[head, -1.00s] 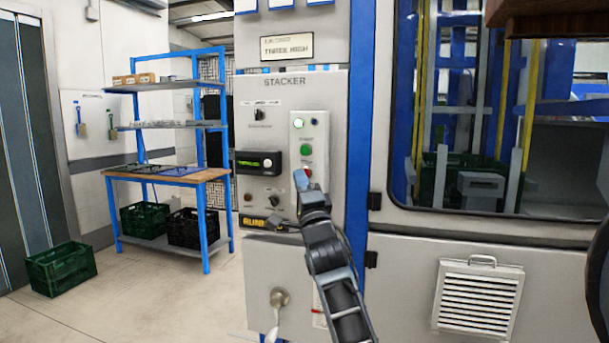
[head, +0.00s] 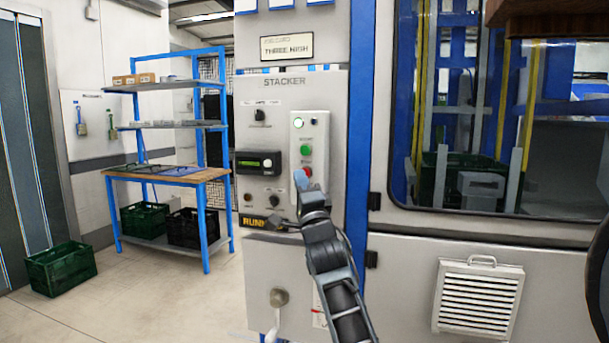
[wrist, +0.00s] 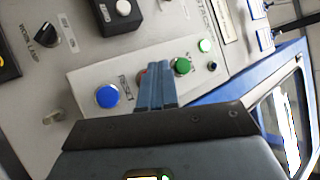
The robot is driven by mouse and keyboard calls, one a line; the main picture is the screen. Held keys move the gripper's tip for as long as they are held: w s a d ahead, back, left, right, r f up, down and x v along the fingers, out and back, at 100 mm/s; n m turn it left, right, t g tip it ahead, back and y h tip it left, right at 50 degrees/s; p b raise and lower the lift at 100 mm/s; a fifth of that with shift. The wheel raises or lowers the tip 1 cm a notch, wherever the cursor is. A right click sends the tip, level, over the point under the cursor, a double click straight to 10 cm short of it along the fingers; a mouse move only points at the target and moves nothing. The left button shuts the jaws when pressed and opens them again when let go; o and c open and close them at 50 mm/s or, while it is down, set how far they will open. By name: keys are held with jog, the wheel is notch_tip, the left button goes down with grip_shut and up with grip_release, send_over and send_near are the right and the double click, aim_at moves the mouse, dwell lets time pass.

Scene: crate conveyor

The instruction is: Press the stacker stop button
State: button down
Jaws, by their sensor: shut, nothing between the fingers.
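The stacker panel (head: 275,95) carries a pale button plate (head: 323,125) with a green button (head: 306,150) and a red button (head: 309,172) below it. My gripper (head: 300,180) is shut and empty, its blue fingertips at the lower left edge of the red button. In the wrist view the fingers (wrist: 154,88) cover most of the red button (wrist: 144,73), leaving a small red sliver. They lie between the green button (wrist: 182,66) and a blue button (wrist: 107,96). I cannot tell whether the fingertips touch the red button.
A black display (head: 258,163) and selector knobs sit left of the plate. A lit indicator (head: 299,123) is above the green button. A windowed machine (head: 480,245) stands to the right. A blue shelf rack (head: 205,230) and green crate (head: 62,268) stand left, with open floor between.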

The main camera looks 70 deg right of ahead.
jog(key=shift+d, duration=0.15)
jog(key=shift+d+p, duration=0.3)
jog(key=shift+p, duration=0.05)
jog(key=shift+d+p, duration=0.45)
dwell(0.8)
jog(key=shift+a, duration=0.15)
jog(key=shift+a+b, duration=0.7)
jog(key=shift+b, duration=0.05)
jog(key=shift+a, duration=0.1)
jog(key=shift+s+a+b, duration=0.15)
jog(key=shift+a+b, duration=1.05)
jog(key=shift+b, duration=0.1)
jog(key=shift+s+a+b, duration=0.1)
jog(key=shift+a+b, duration=1.1)
jog(key=shift+b, duration=0.05)
